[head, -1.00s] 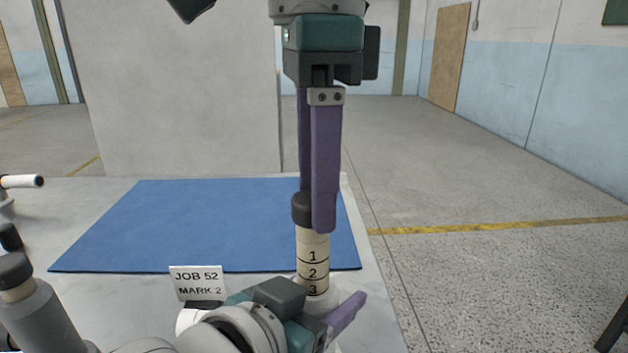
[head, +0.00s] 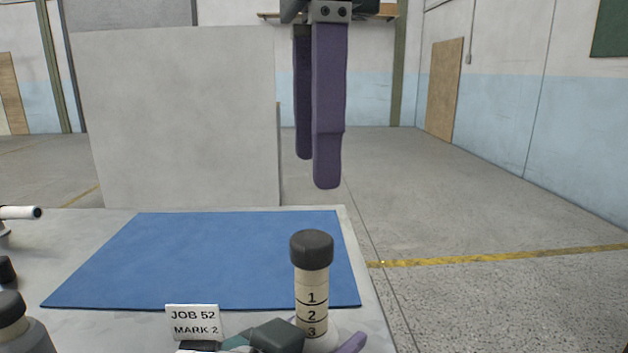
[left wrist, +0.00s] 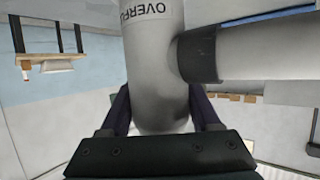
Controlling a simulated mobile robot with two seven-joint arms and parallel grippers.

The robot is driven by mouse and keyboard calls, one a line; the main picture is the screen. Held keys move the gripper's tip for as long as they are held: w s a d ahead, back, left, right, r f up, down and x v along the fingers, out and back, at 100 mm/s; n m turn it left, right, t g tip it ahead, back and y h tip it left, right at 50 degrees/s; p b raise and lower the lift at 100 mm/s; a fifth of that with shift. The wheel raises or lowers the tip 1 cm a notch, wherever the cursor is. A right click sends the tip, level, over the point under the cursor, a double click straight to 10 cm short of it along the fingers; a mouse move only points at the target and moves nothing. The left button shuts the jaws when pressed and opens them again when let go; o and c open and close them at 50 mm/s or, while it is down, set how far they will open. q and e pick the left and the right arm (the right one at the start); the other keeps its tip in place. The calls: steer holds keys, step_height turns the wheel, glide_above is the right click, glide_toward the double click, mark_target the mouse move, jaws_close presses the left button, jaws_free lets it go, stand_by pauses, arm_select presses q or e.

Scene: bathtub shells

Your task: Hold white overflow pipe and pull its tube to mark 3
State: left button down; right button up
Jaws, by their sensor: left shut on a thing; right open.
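The white overflow pipe stands upright at the front right of the table. Its cream tube (head: 311,291) rises from it with marks 1, 2 and 3 showing and a black cap (head: 311,250) on top. In the left wrist view the grey-white pipe body (left wrist: 155,60) has part of its lettering and a side branch (left wrist: 265,52).
A card (head: 193,322) reading "JOB 52 MARK 2" stands left of the tube. A blue mat (head: 205,260) lies clear on the table.

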stand_by(0.3)
arm_select(q)
steer(key=shift+c, duration=0.2)
jaws_free()
